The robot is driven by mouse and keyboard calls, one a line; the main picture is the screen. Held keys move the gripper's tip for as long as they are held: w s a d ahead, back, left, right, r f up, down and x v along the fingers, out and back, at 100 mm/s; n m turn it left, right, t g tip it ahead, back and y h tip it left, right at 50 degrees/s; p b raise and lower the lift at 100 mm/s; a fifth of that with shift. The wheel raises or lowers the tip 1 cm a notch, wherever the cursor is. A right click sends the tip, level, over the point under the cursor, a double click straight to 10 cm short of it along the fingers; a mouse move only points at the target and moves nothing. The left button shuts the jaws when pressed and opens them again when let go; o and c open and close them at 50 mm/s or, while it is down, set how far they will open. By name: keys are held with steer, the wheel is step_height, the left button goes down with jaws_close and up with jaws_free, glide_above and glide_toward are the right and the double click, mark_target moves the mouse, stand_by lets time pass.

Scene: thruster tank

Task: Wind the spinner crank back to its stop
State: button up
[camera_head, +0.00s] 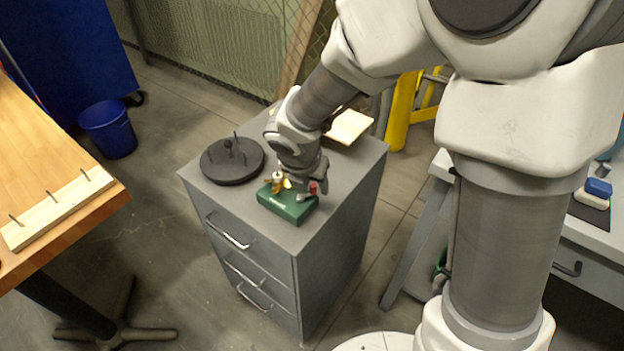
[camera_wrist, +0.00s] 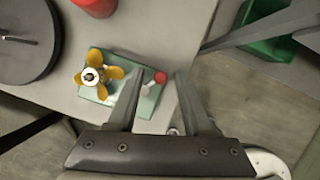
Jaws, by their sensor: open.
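The spinner is a green box (camera_head: 287,207) on the front corner of a grey drawer cabinet. In the wrist view the green box (camera_wrist: 95,60) carries a yellow four-bladed propeller (camera_wrist: 97,75) at left. A crank with a red knob (camera_wrist: 160,77) and a short pale arm (camera_wrist: 150,89) is at its right end. The red knob also shows in the head view (camera_head: 313,187). My gripper (camera_wrist: 160,82) is open, its fingers either side of the knob in the picture. I cannot tell whether either finger touches it. Part of the box is hidden behind the left finger.
A black round base with upright pegs (camera_head: 232,165) stands on the cabinet (camera_head: 345,175) behind the box. A red cylinder (camera_wrist: 96,4) is at the wrist view's top edge. A wooden table with a pegged board (camera_head: 60,208) is at left. Another workbench stands at right.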

steer(key=shift+c, duration=0.2)
jaws_close()
